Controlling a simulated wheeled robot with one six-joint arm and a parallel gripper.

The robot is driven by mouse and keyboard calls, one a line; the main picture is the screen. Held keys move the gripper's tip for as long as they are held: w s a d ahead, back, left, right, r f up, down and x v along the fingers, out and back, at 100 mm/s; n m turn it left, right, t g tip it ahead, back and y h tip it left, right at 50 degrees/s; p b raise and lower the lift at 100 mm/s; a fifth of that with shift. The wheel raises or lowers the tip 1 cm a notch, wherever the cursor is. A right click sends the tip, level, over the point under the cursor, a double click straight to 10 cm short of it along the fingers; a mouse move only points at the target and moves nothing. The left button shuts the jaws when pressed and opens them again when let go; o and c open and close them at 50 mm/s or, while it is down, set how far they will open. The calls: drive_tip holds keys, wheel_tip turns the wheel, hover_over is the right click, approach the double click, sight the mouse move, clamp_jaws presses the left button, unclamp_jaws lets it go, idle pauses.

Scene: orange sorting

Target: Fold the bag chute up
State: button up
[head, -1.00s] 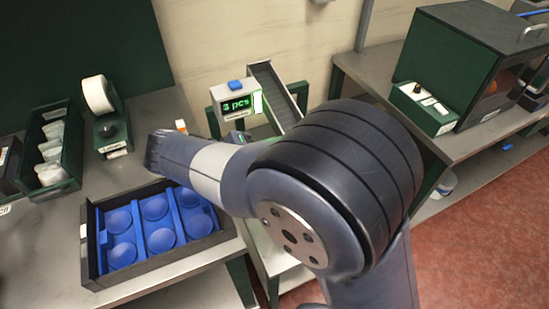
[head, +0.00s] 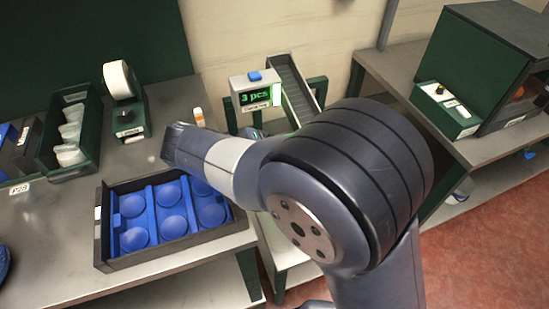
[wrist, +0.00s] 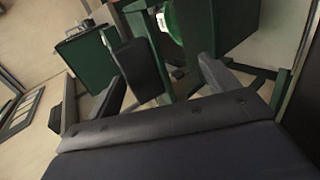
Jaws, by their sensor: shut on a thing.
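My gripper (wrist: 172,88) shows in the wrist view with one finger at the left and one at the right. A dark flat piece (wrist: 138,72) stands between the fingers, close to the left one; I take it to be part of the bag chute. How the jaws bear on it is hard to make out. In the head view my arm hides the gripper and whatever it holds. A grey sloping trough (head: 292,90) shows beside the counter box (head: 257,93), which reads "3 pcs"; I cannot tell whether it belongs to the same chute.
A black crate (head: 104,240) with a blue cupped insert stands on the left bench, near a tape dispenser (head: 128,122) and a green bin (head: 50,150). A dark green cabinet (head: 480,60) stands on the right bench. Green frame posts (wrist: 197,25) are close around my gripper.

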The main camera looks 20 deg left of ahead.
drive_tip(key=shift+s+f, duration=0.3)
drive_tip(key=shift+f, duration=0.1)
drive_tip(key=shift+c, duration=0.5)
drive_tip(key=v, duration=1.1)
drive_tip(key=shift+w+r, duration=0.25)
drive_tip(key=shift+r, duration=0.15)
drive_tip(key=x, duration=0.6)
drive_tip(key=shift+f, duration=0.2)
drive_tip(key=shift+w, duration=0.15)
